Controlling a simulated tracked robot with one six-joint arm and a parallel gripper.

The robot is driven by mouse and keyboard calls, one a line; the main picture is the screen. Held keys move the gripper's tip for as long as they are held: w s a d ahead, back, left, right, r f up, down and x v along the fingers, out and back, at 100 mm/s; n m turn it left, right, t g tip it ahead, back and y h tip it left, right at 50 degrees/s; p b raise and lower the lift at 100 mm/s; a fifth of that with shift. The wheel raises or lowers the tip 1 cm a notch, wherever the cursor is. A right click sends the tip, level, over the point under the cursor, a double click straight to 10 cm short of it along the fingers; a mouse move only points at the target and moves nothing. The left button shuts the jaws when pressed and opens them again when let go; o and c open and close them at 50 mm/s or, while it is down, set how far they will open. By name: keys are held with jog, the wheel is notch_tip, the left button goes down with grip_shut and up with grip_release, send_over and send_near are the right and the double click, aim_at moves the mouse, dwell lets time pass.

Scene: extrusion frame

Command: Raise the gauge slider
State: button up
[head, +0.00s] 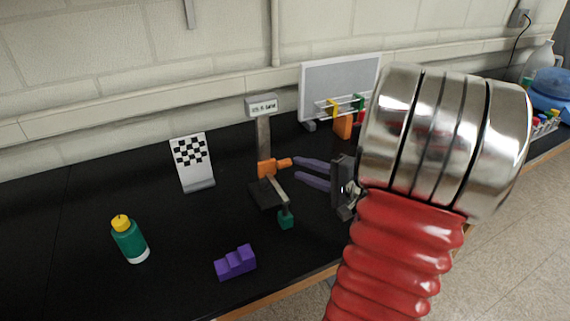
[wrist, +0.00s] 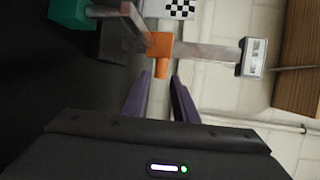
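The gauge is an upright grey post (head: 263,138) on a dark base, with a white label plate (head: 262,106) at its top. The orange slider (head: 266,169) sits low on the post, and its handle points right towards my gripper. My gripper (head: 295,168) is open, its two purple fingers spread at the handle's end. In the wrist view the slider (wrist: 160,46) lies ahead of my gripper (wrist: 161,77), with the handle's tip in line with the gap between the fingertips. I cannot tell whether they touch.
A green block (head: 286,220) on a bar stands in front of the gauge. A purple stepped block (head: 235,263), a green bottle (head: 130,240) and a checkered card (head: 192,160) stand on the black bench. A grey panel (head: 338,88) and an orange block (head: 343,126) are behind.

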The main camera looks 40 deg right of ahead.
aim_at(289, 165)
jog(key=shift+w+a+f, duration=0.15)
jog(key=shift+w+f, duration=0.05)
jog(key=shift+w, duration=0.9)
jog(key=shift+w+a+f, duration=0.1)
jog(key=shift+w+f, duration=0.1)
jog(key=shift+w, duration=0.9)
jog(key=shift+w+a+f, duration=0.15)
jog(key=shift+w+f, duration=0.05)
jog(key=shift+w, duration=0.9)
jog(key=shift+c, duration=0.6)
grip_shut()
jog(key=shift+f, duration=0.1)
